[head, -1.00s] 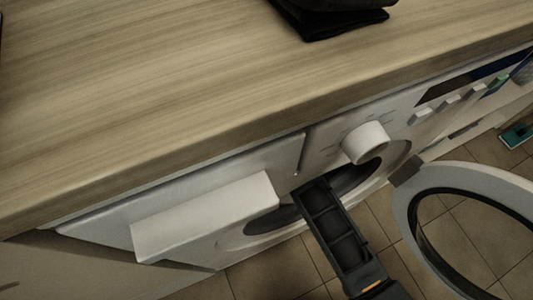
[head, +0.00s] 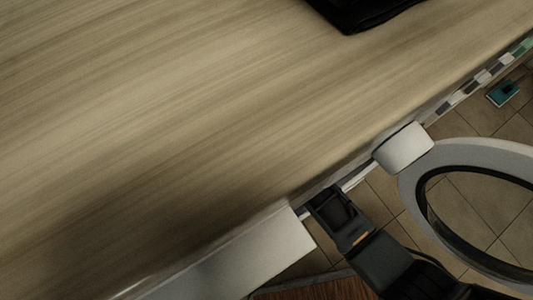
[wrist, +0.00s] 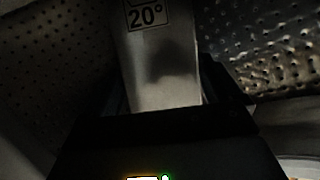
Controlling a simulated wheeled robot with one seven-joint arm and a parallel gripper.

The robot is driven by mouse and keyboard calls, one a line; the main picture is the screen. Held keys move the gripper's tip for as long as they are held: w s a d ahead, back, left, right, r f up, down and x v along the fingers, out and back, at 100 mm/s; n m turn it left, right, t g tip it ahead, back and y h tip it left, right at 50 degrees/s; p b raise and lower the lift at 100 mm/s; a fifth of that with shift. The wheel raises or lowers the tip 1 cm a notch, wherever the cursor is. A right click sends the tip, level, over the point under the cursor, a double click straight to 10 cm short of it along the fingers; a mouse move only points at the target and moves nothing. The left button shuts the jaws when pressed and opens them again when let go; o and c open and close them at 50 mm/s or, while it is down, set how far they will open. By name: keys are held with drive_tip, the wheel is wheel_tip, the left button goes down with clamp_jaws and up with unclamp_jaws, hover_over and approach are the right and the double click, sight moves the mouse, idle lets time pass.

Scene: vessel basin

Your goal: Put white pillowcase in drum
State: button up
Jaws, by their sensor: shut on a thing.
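In the wrist view my gripper (wrist: 165,92) is shut on a pale, flat thing with a black "20°" mark, which I take to be the white pillowcase (wrist: 165,60). It stands out between the dark fingers, with a shadow on it. The perforated metal wall of the drum (wrist: 268,45) shows on both sides, so the gripper and the pillowcase are inside the drum. In the head view the back of my gripper (head: 340,214) shows at the worktop edge. Its fingertips, the pillowcase and the drum opening are hidden there.
The wooden worktop (head: 170,130) overhangs the machine front. A white knob (head: 404,147) and a white drawer front (head: 250,262) jut out beside my arm. The round door (head: 408,180) stands open at the right. A dark folded thing (head: 365,12) lies on the worktop.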

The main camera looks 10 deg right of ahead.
drive_tip(key=shift+f+b, duration=1.05)
drive_tip(key=shift+f, duration=1.05)
drive_tip(key=shift+f, duration=0.1)
drive_tip(key=o, duration=0.9)
drive_tip(key=p+v, duration=0.4)
drive_tip(key=v, duration=0.3)
drive_tip(key=shift+s+r+p, duration=0.15)
drive_tip(key=shift+r+p, duration=0.2)
drive_tip(key=shift+p, duration=0.05)
